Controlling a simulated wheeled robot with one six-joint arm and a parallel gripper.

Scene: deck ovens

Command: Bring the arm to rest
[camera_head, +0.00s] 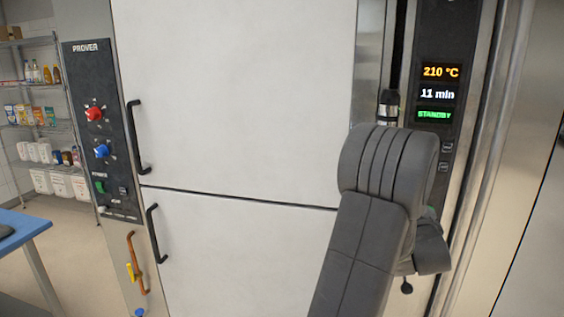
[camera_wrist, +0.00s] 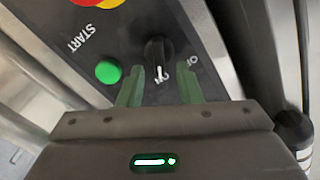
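My arm (camera_head: 365,225) is raised in front of the oven's right-hand control column in the head view and hides part of it. I cannot tell whether a finger touches the knob.
A green START button (camera_wrist: 108,72) and a red and yellow button (camera_wrist: 97,3) are close to the fingers. The display (camera_head: 437,95) reads 210 °C, 11 min, STANDBY. A prover panel (camera_head: 100,130), white doors (camera_head: 235,90) and a blue table (camera_head: 22,226) are to the left.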

